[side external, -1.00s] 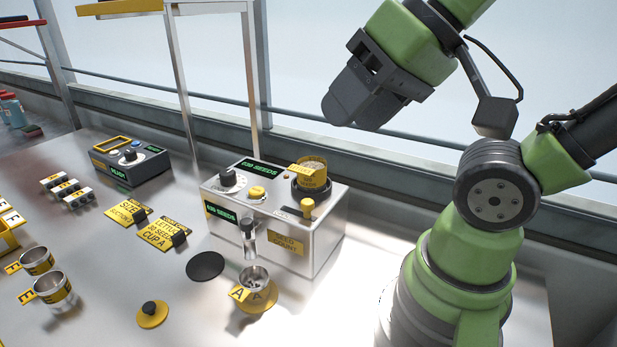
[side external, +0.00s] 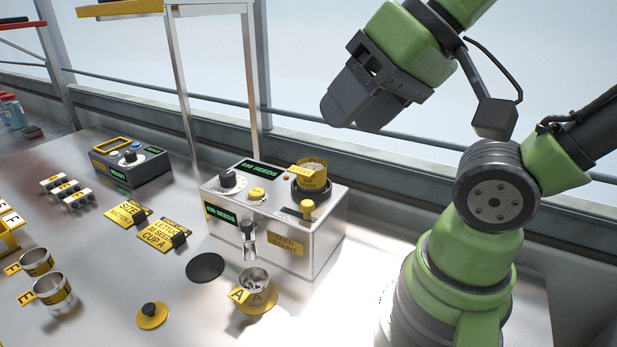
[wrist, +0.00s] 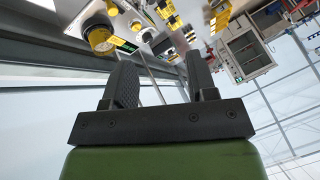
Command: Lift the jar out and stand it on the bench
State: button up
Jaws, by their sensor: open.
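The jar (side external: 312,174), with a yellow label and pale seeds at its top, sits upright in the round dark holder on top of the silver seed counter (side external: 290,258). In the wrist view the jar (wrist: 101,38) shows at the upper left, beyond the fingers. My gripper (side external: 335,112) is up in the air above and to the right of the jar, apart from it. In the wrist view my gripper (wrist: 160,82) has its two dark fingers spread with nothing between them. The bench (side external: 205,310) has bare metal in front of the counter.
A black disc (side external: 205,267) and a yellow knobbed lid (side external: 152,315) lie nearby. Other cups (side external: 52,290) stand at the left. A dark control box (side external: 130,165) and metal frame posts (side external: 184,95) stand behind.

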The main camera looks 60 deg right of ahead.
jog(key=o, duration=0.8)
jog(key=n+g+h, duration=0.2)
jog(key=n+g, duration=0.2)
jog(key=g, duration=0.3)
send_near(311, 174)
jog(key=w+d+f, duration=0.2)
jog(key=d, duration=0.1)
notch_tip(311, 174, down, 10)
jog(key=shift+s+a+r, duration=0.1)
jog(key=shift+s+a, duration=0.05)
